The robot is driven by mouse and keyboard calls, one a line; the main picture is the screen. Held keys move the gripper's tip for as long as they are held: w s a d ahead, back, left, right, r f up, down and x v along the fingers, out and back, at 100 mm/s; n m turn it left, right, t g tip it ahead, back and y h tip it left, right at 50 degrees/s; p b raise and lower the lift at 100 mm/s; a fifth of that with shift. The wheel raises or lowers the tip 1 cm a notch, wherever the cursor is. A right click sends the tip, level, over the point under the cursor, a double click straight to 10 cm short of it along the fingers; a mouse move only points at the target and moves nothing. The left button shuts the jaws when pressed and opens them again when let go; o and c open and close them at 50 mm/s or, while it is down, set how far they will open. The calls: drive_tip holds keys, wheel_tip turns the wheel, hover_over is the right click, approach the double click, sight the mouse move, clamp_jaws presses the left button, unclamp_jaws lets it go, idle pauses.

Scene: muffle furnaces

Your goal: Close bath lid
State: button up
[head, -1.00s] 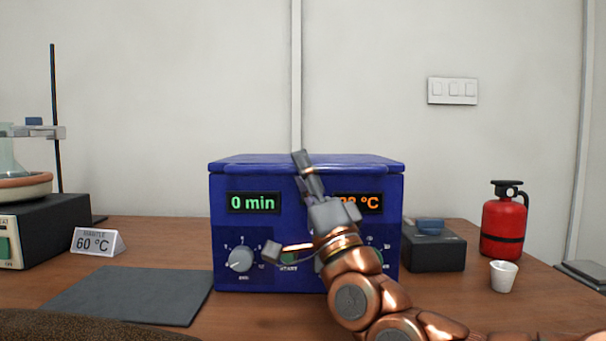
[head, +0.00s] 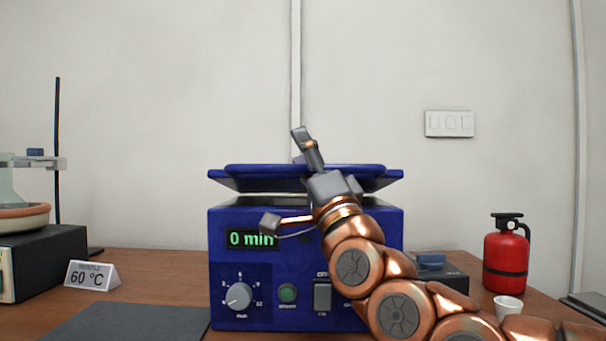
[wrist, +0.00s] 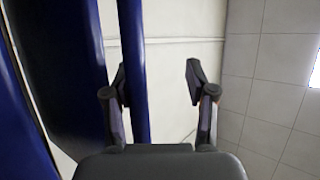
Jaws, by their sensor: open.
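The blue bath (head: 225,210) stands on the table, with a lit "0 min" display and a knob on its front. Its blue lid (head: 235,180) is raised, with a strip of wall showing between lid and body. My gripper (head: 285,180) is open in front of the lid, one finger above lid height and the other lower, before the display. In the wrist view, the blue lid edge (wrist: 133,70) lies between the open fingers (wrist: 158,95), closer to the left one. I cannot tell whether they touch. My arm hides the right display.
A red extinguisher (head: 505,258), a white cup (head: 508,307) and a dark box (head: 455,282) stand at right. A "60 °C" sign (head: 92,275), a dark heating unit (head: 50,255) and a grey mat (head: 130,322) are at left.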

drive_tip(key=shift+s+r, duration=0.15)
drive_tip(key=shift+r, duration=0.4)
drive_tip(key=s+d+f+b, duration=0.3)
drive_tip(key=f+b, duration=0.2)
drive_tip(key=f, duration=0.2)
drive_tip(key=shift+s+d+f, duration=0.15)
drive_tip(key=shift+s+f, duration=0.1)
drive_tip(key=shift+f, duration=0.1)
idle(0.6)
idle(0.5)
